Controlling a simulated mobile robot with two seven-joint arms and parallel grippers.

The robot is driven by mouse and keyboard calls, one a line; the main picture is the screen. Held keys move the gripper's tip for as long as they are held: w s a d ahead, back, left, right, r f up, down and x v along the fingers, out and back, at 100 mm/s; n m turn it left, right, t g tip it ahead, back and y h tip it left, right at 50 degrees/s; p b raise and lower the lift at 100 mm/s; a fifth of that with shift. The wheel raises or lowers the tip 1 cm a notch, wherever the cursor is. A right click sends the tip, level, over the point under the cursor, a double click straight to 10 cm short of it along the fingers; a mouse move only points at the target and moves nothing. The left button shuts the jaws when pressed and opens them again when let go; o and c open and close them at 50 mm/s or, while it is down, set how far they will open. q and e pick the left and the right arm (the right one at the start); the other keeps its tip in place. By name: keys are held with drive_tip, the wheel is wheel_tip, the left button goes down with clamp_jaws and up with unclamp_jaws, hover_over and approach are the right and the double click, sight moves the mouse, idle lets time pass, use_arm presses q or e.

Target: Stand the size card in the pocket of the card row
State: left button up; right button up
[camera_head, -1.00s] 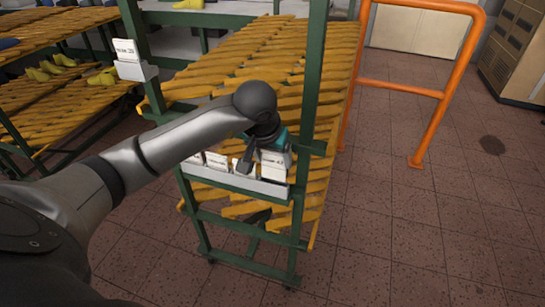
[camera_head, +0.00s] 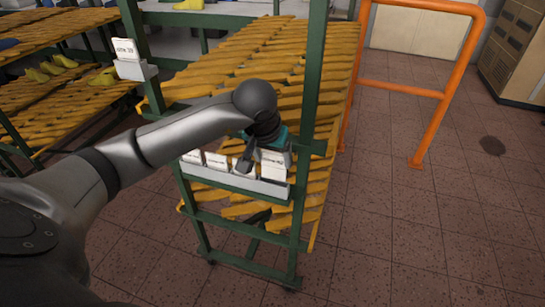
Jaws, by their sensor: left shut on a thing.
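The card row (camera_head: 235,182) is a pale grey tray across the green front of the rack, holding several white cards. My left gripper (camera_head: 265,152) is over the right end of the row, shut on the white size card (camera_head: 273,167). The size card is roughly upright, with its lower edge at the tray. Whether it sits inside the pocket cannot be told. My gripper hides its top. My right gripper is out of view.
Yellow slatted shelves (camera_head: 250,65) lie behind the row, between green posts (camera_head: 314,80). Another card holder (camera_head: 137,70) is on the left post. An orange rail (camera_head: 400,88) stands to the right. The tiled floor at right is clear.

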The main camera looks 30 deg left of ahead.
sight(272, 171)
use_arm(q)
drive_tip(key=shift+f, duration=0.2)
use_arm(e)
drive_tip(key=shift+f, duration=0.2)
use_arm(q)
drive_tip(key=shift+f+b, duration=0.6)
drive_tip(key=shift+b, duration=0.15)
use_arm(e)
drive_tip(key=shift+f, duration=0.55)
use_arm(q)
drive_tip(key=shift+f, duration=0.25)
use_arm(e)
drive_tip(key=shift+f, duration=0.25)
use_arm(q)
drive_tip(key=shift+f+b, duration=0.15)
drive_tip(key=shift+b, duration=0.25)
drive_tip(key=shift+a+f+b, duration=0.15)
drive_tip(key=shift+f+b, duration=0.2)
drive_tip(key=shift+f, duration=0.05)
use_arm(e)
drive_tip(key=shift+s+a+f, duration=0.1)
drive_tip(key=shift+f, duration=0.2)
use_arm(q)
drive_tip(key=shift+f, duration=0.2)
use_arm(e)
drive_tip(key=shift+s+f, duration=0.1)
